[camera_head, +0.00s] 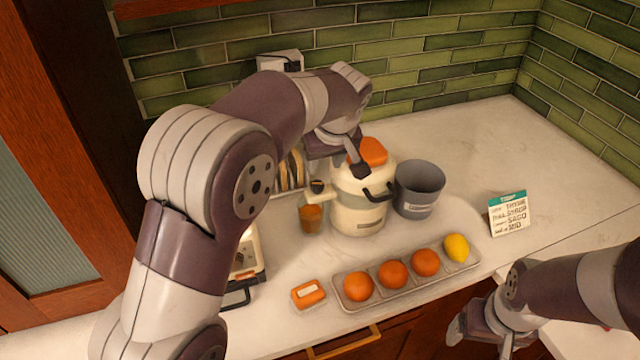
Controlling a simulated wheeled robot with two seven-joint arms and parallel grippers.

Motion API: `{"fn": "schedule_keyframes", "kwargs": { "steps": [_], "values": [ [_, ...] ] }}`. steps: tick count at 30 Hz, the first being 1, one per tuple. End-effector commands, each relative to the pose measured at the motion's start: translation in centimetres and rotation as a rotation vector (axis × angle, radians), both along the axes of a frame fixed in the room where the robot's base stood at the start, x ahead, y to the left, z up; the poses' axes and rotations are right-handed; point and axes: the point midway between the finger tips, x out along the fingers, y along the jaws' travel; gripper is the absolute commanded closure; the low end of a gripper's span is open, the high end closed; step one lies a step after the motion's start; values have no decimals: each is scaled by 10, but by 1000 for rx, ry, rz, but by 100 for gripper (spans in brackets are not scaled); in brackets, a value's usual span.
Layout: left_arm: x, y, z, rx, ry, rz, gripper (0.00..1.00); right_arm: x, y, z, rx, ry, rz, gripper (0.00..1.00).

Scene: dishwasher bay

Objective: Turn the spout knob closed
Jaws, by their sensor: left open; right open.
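A cream juicer or dispenser (357,207) with an orange top and dark handles stands on the counter. Its spout with a small dark knob (317,186) sticks out on its left side. A glass (311,218) holding orange-brown liquid stands below the spout. My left gripper (340,172) is open, just above and beside the spout, in front of the dispenser's upper part. Its body hides part of the dispenser, and whether a finger touches the knob I cannot tell. My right gripper (478,335) is open and empty, low at the right, over the counter's front edge.
A tray (340,302) with several oranges and a lemon lies in front. A grey bucket (419,188) stands right of the dispenser, a small sign (509,213) further right. An orange item (308,294) lies left of the tray. The right back counter is clear.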

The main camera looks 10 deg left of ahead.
Motion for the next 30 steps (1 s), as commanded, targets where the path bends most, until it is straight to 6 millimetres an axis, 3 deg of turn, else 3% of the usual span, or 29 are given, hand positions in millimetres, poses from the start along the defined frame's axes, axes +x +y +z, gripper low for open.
{"fn": "schedule_keyframes", "kwargs": {
  "steps": [1,3,9,11,15,22,23,26,27,30],
  "values": [
    [4,3,-26,0,2,2,57,0,0,-22,0,1,0,18],
    [11,7,-43,-1,2,1,57,0,0,-36,0,1,0,18],
    [26,17,-79,-1,2,-1,57,1,0,-56,0,1,0,18],
    [29,18,-80,0,3,-1,57,1,0,-46,0,1,0,18],
    [33,21,-91,0,2,-2,57,1,0,-45,0,0,0,18],
    [33,21,-93,-1,0,-3,57,1,0,-45,0,0,0,18],
    [33,21,-93,-1,0,-3,60,1,0,-45,0,0,0,18],
    [33,21,-93,-1,0,-3,92,1,0,-45,0,0,0,18],
    [33,21,-93,-1,0,-3,97,1,0,-45,0,0,0,18],
    [33,21,-93,-1,0,-4,97,1,0,-45,0,0,0,18]
  ]
}}
